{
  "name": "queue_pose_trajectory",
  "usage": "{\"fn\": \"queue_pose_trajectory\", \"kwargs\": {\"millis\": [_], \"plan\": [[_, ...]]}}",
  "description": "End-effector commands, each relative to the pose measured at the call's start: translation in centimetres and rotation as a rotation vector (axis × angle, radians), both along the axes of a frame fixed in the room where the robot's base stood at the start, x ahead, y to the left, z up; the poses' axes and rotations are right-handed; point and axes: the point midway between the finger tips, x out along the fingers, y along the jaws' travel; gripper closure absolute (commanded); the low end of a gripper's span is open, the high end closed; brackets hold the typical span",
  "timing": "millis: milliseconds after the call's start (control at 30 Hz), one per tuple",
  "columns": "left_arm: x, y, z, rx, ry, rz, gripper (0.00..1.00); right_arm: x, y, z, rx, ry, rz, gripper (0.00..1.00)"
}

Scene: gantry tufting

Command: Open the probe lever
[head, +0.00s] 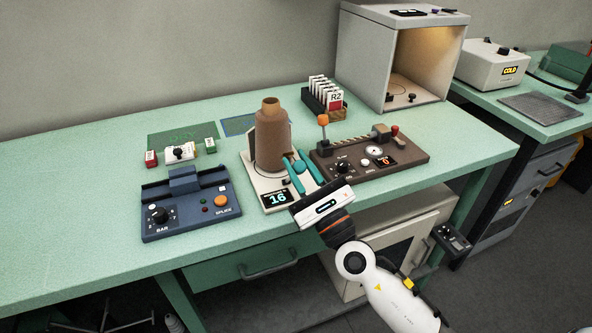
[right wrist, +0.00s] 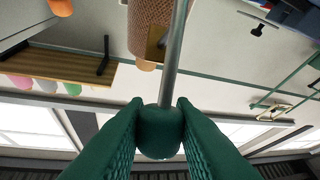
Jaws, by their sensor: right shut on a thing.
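My right gripper (head: 299,172) comes in from the lower right, its teal fingers over the front right of a cream base (head: 258,182) with a display reading 16. In the right wrist view its fingers (right wrist: 159,125) are shut on a round dark teal knob (right wrist: 159,132) at the end of a metal rod (right wrist: 173,55). This looks like the probe lever. The rod runs up beside a brown cone (right wrist: 150,28), which also stands upright on the base in the head view (head: 271,137). The lever's foot is hidden. My left gripper is not in view.
A brown panel (head: 400,165) with an orange-knobbed lever (head: 323,119) and a gauge stands close on the right. A blue splice unit (head: 190,205) is on the left. A card rack (head: 323,97) and a lit booth (head: 400,60) stand behind. The bench front left is clear.

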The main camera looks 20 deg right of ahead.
Motion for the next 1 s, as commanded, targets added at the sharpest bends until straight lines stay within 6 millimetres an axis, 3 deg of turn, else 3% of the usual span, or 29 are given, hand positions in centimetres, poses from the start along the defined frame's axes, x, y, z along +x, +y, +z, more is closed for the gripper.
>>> {"fn": "queue_pose_trajectory", "kwargs": {"millis": [200, 733, 767, 800, 867, 1000], "plan": [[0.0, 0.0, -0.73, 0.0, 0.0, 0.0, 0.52, -0.67, 0.1, -0.9, -0.002, 0.007, 0.004, 1.0], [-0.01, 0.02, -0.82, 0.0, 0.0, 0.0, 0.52, -0.85, 0.11, -1.08, -0.001, 0.009, 0.004, 1.0], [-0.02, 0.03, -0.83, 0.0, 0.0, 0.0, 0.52, -0.85, 0.11, -1.08, -0.001, 0.009, 0.004, 0.74], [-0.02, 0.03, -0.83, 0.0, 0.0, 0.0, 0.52, -0.85, 0.1, -1.07, -0.001, 0.009, 0.004, 0.68], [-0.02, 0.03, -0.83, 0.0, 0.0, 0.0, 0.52, -0.85, 0.09, -1.03, -0.001, 0.008, 0.004, 0.58], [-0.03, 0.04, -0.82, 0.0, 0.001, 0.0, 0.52, -0.84, 0.06, -0.93, -0.001, 0.006, 0.003, 0.56]]}}
